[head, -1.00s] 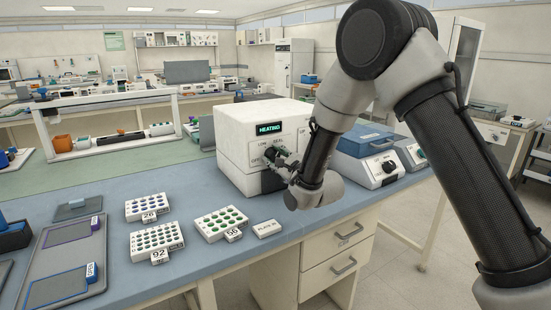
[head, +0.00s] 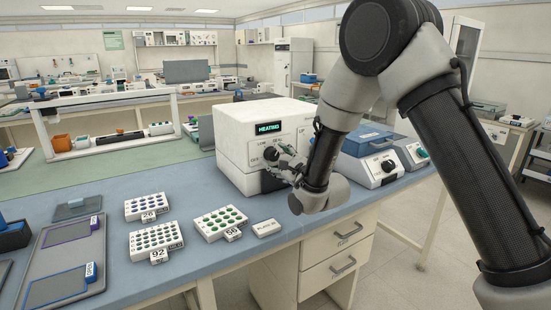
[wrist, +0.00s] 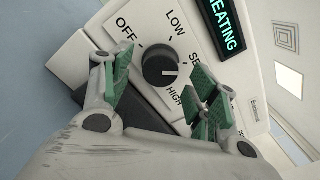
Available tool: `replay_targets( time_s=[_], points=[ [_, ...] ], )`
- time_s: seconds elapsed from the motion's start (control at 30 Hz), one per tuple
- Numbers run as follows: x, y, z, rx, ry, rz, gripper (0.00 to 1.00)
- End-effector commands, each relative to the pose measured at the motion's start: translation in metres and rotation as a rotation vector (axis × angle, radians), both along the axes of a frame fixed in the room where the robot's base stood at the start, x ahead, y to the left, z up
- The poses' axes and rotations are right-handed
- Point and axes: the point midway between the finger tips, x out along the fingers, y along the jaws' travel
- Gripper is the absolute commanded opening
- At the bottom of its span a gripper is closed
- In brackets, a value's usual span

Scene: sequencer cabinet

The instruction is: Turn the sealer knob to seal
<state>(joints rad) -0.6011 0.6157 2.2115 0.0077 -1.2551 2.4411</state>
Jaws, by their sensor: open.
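The sealer (head: 240,150) is a white box on the bench with a lit display (head: 269,127) reading HEATING. Its round dark knob (wrist: 158,66) is in the middle of the wrist view, with labels OFF, LOW, a partly hidden one starting "SE", and HIGH around it. The knob's white mark points right, around the "SE" to HIGH side; I cannot tell the exact setting. My gripper (wrist: 161,70) is open, with one green-padded finger on each side of the knob and visible gaps.
Tube racks (head: 157,241) and a white label plate (head: 265,228) lie on the blue bench left of my arm. A blue-lidded device (head: 379,169) stands close to the right of my arm. Drawers (head: 337,268) are below the bench edge.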

Motion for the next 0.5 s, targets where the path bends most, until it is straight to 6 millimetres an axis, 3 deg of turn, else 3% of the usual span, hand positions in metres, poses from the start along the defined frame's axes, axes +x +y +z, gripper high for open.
replay_targets(
  time_s=[0.3, 0.5],
  points=[
    [-0.059, -0.040, 0.000, -0.001, 0.002, -0.001, 0.60],
    [-0.079, -0.053, 0.000, -0.001, 0.002, -0.001, 0.60]
  ],
)
